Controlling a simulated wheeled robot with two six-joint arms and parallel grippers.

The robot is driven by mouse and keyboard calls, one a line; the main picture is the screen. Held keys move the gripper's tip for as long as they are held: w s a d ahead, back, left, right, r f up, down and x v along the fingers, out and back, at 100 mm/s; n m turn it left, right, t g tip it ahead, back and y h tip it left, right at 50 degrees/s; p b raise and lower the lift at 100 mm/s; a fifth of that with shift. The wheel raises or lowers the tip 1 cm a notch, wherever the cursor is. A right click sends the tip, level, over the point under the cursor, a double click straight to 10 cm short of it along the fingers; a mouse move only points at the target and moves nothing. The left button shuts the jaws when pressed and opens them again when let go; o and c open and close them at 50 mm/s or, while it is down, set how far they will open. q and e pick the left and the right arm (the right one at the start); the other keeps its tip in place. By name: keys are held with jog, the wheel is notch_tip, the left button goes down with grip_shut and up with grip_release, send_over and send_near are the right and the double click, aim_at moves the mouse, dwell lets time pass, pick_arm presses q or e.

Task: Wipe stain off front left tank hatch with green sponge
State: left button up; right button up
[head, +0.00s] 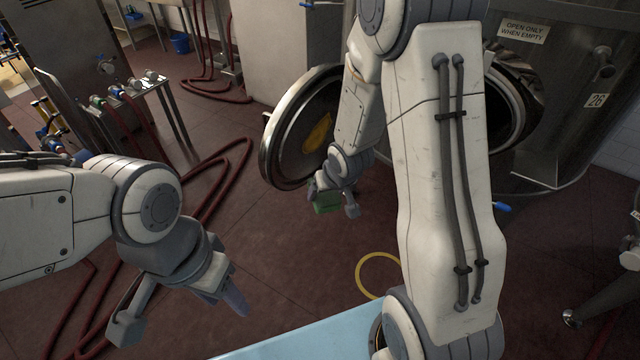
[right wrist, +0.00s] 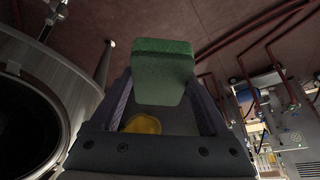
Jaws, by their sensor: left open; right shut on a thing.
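The round tank hatch (head: 285,150) hangs open left of the tank, with a yellow-orange stain (head: 319,132) on the face turned to me. My right gripper (head: 337,202) is shut on the green sponge (head: 326,204), below and right of the stain and apart from it in the head view. The sponge (right wrist: 163,72) also shows between the fingers in the right wrist view. A yellow patch (right wrist: 143,124) shows between those fingers; I cannot tell for certain whether it is the stain. My left gripper (head: 180,314) is open and empty at lower left, above the floor.
The steel tank (head: 560,140) stands at right; my right arm partly hides its round opening (head: 517,95). Red hoses (head: 235,165) lie on the floor at left. A yellow ring (head: 361,270) lies near a light blue surface (head: 310,338). A valve bench (head: 125,95) stands at upper left.

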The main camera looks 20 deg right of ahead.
aim_at(316, 139)
jog(key=w+d+f+m+t+y+b, duration=0.4)
jog(key=w+t+b, duration=0.7)
jog(key=b, duration=1.3)
jog(key=shift+w+a+r+t+y+b, duration=0.1)
jog(key=shift+a+r+t+y+b, duration=0.45)
jog(key=shift+r+t+y+b, duration=0.3)
jog(key=shift+w+a+r+t+y+b, duration=0.1)
jog(key=shift+a+r+t+y+b, duration=0.5)
jog(key=shift+t+b, duration=0.45)
jog(key=shift+w+a, duration=0.65)
jog(key=shift+w, duration=0.25)
jog(key=shift+w+a, duration=0.6)
jog(key=shift+w, duration=0.3)
jog(key=shift+w+d+p, duration=0.15)
jog(key=shift+w+d, duration=1.1)
jog(key=shift+d, duration=0.3)
jog(key=shift+w+d+p, duration=0.15)
jog(key=shift+w+d, duration=1.05)
jog(key=shift+d, duration=0.3)
